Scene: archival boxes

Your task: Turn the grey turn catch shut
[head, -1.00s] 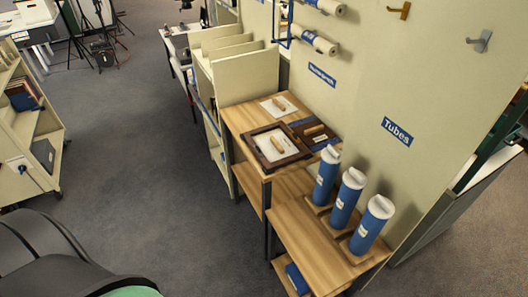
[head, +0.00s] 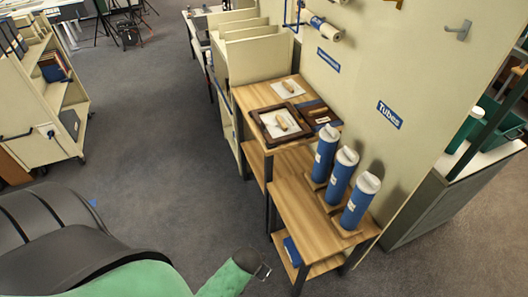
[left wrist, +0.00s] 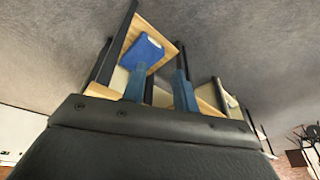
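I cannot make out a grey turn catch for certain in either view. A small grey hook-like fitting (head: 457,31) is on the cream wall panel at the upper right of the head view; I cannot tell whether it turns. My left gripper (left wrist: 160,74) shows in the left wrist view with its two blue fingers apart and nothing between them. In the head view a green part of my arm reaches in at the bottom, and the fingers are not clear there. My right gripper is in neither view.
Several blue tubes (head: 340,176) stand on a low wooden shelf unit (head: 291,208) by the wall. A dark wooden frame (head: 265,126) lies on the higher table. A blue box (left wrist: 142,53) sits on the lower shelf. A cream cart (head: 35,135) stands left; open floor lies between.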

